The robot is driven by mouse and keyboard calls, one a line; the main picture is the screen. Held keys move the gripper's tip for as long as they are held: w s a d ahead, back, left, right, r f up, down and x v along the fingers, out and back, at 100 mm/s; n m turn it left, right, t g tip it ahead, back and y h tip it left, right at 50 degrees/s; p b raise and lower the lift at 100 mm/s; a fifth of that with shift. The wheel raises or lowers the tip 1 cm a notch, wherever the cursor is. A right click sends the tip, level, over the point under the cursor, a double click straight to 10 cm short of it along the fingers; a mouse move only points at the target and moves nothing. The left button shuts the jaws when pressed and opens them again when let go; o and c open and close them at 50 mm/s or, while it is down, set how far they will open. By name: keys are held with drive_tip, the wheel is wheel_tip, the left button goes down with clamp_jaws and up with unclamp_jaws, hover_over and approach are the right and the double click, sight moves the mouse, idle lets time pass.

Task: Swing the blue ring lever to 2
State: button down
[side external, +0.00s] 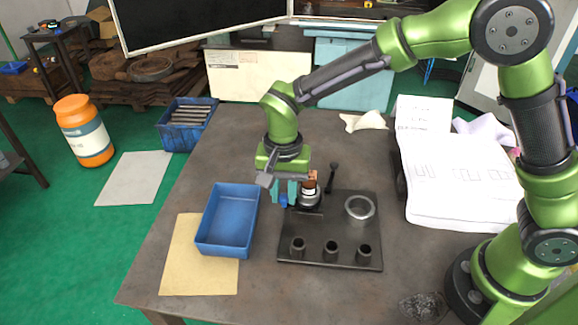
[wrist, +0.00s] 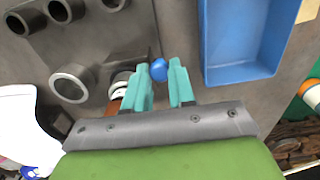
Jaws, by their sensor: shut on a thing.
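The blue ring lever shows as a round blue knob (wrist: 159,70) between the two teal fingers of my gripper (wrist: 160,72) in the wrist view. In the side view the blue knob (side external: 284,201) is at the fingertips, left of the chuck. My gripper (side external: 288,194) is shut on it. The chuck (side external: 310,198) stands at the back left of the dark plate (side external: 310,226), with a white band and a copper-brown top. In the wrist view the chuck (wrist: 119,88) is partly hidden behind a finger. The lever's arm is mostly hidden, and no number marks can be read.
A black lever (side external: 332,177) rises behind the chuck. A silver ring (side external: 373,208) and several dark sockets (side external: 331,250) are on the plate. An empty blue tray (side external: 243,250) lies close to the left. Papers (side external: 455,190) cover the right; the table behind is mostly clear.

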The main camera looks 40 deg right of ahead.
drive_tip(key=shift+s, duration=0.1)
drive_tip(key=s+n, duration=0.1)
drive_tip(key=n, duration=0.1)
drive_tip(key=s+n, duration=0.1)
drive_tip(key=n, duration=0.1)
drive_tip(key=shift+r, duration=0.1)
drive_tip(key=n, duration=0.2)
drive_tip(key=s+n, duration=0.1)
drive_tip(key=n, duration=0.1)
drive_tip(key=s+d+n, duration=0.1)
drive_tip(key=shift+s+n, duration=0.2)
drive_tip(key=shift+n, duration=0.2)
drive_tip(key=n, duration=0.1)
drive_tip(key=s+d+n, duration=0.1)
drive_tip(key=n, duration=0.2)
drive_tip(key=shift+s+d, duration=0.2)
drive_tip(key=shift+s, duration=0.05)
drive_tip(key=shift+s+d+n, duration=0.15)
drive_tip(key=shift+d+n, duration=0.2)
drive_tip(key=shift+n, duration=0.5)
drive_tip(key=shift+s+d+n, duration=0.15)
drive_tip(key=shift+d+n, duration=0.15)
drive_tip(key=shift+n, duration=0.55)
drive_tip(key=c, duration=1.2)
unclamp_jaws()
